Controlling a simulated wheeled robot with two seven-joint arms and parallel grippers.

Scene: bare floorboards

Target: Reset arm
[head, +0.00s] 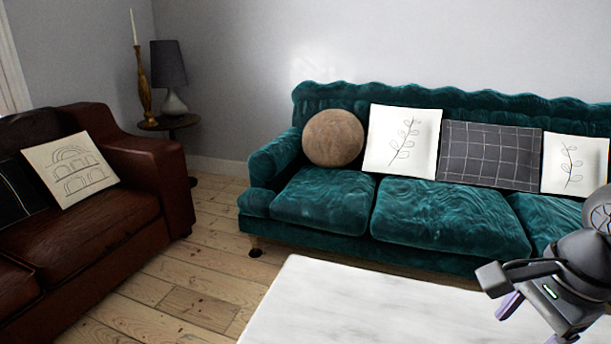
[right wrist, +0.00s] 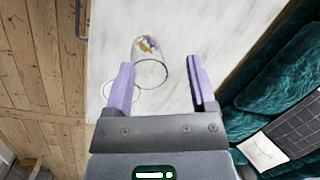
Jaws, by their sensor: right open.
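My right arm comes in at the right edge of the head view, with my right gripper (head: 530,318) above the white table (head: 350,305). Beyond the fingertips a clear glass dome (right wrist: 150,55) with something small, yellowish and blue inside stands on the white table (right wrist: 200,30). A thin clear ring (right wrist: 121,96) shows beside it, partly hidden by the left finger. My left gripper is in neither view.
A teal sofa (head: 330,205) with several cushions stands behind the table. A brown leather sofa (head: 100,225) is at the left. A side table (head: 170,122) with a lamp and candlestick stands in the corner. Bare floorboards (head: 200,270) lie between the brown sofa and table.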

